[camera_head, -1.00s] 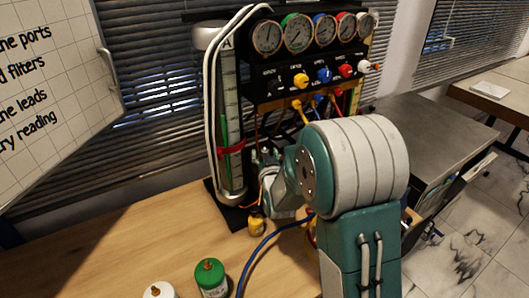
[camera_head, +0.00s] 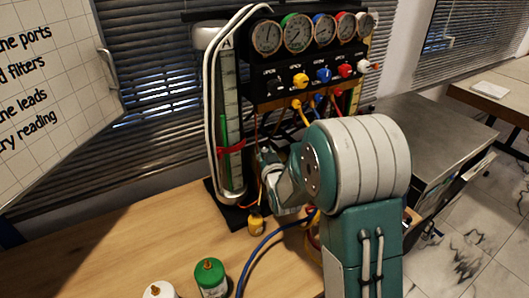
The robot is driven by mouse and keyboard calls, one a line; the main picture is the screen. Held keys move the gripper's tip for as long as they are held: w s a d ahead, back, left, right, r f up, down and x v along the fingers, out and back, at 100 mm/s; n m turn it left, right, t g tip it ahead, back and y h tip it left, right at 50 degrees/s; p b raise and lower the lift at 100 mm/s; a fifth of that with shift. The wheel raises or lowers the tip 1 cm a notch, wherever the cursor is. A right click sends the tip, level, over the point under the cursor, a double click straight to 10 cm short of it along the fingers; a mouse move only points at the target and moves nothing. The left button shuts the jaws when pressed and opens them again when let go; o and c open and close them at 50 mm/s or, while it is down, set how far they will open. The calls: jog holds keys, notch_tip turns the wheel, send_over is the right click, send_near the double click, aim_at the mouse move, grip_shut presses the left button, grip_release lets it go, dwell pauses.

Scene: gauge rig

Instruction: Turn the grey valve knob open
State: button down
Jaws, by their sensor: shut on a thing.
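My gripper (camera_head: 265,155) is low in front of the gauge rig, just right of the column with the red clamp. Its fingers are small in view and close together, shut on what appears to be the grey valve knob. The knob is hidden by the fingers and wrist, so its turn position cannot be told. My teal and white arm covers the area to the right of the gripper.
The gauge panel (camera_head: 310,72) with coloured knobs stands above the gripper. A white hose (camera_head: 211,110) runs along the column (camera_head: 229,120). A small yellow fitting (camera_head: 256,225), a blue hose (camera_head: 258,253) and a green canister (camera_head: 210,277) are on the wooden bench.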

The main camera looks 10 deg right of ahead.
jog(key=shift+r+n+y, duration=0.1)
jog(key=shift+n+y, duration=0.9)
jog(key=shift+y, duration=0.6)
jog(key=shift+c, duration=2)
grip_release()
jog(key=shift+w, duration=0.1)
jog(key=v, duration=1.2)
